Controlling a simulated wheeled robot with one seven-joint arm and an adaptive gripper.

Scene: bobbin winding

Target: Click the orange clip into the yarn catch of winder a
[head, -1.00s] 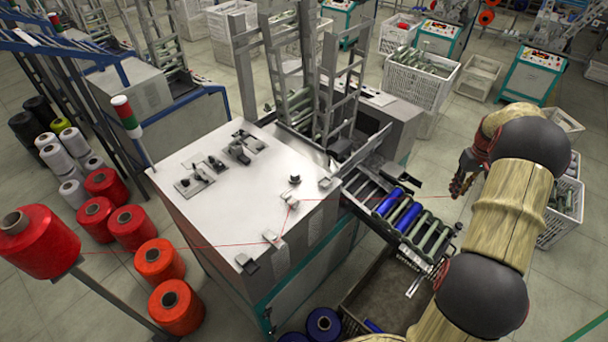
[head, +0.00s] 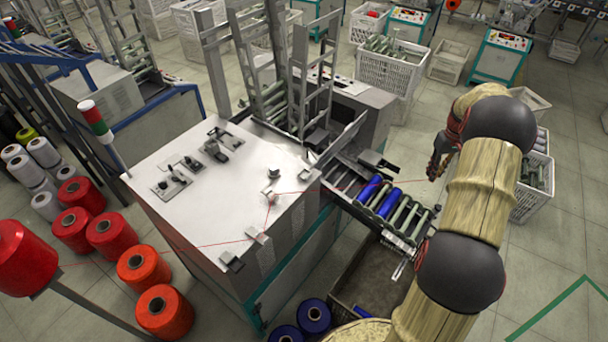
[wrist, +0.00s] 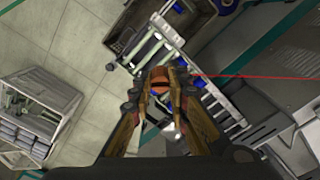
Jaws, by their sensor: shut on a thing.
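My gripper (head: 435,170) hangs in the air to the right of the winder (head: 215,185) with the pale top, apart from it. In the wrist view my gripper (wrist: 160,84) is shut on a small orange piece, the orange clip (wrist: 160,76), between its fingertips. A thin red yarn (wrist: 255,77) runs from the fingertips to the right. In the head view the yarn (head: 352,188) crosses to small guides (head: 272,197) on the winder top and on to a red cone (head: 25,260). I cannot tell which fitting is the yarn catch.
A roller rack (head: 408,218) with blue bobbins (head: 378,195) sticks out from the winder towards my gripper. A dark bin (head: 365,278) is below it. White crates (head: 530,200) stand behind my arm. Red and orange cones (head: 110,235) stand on the floor at left.

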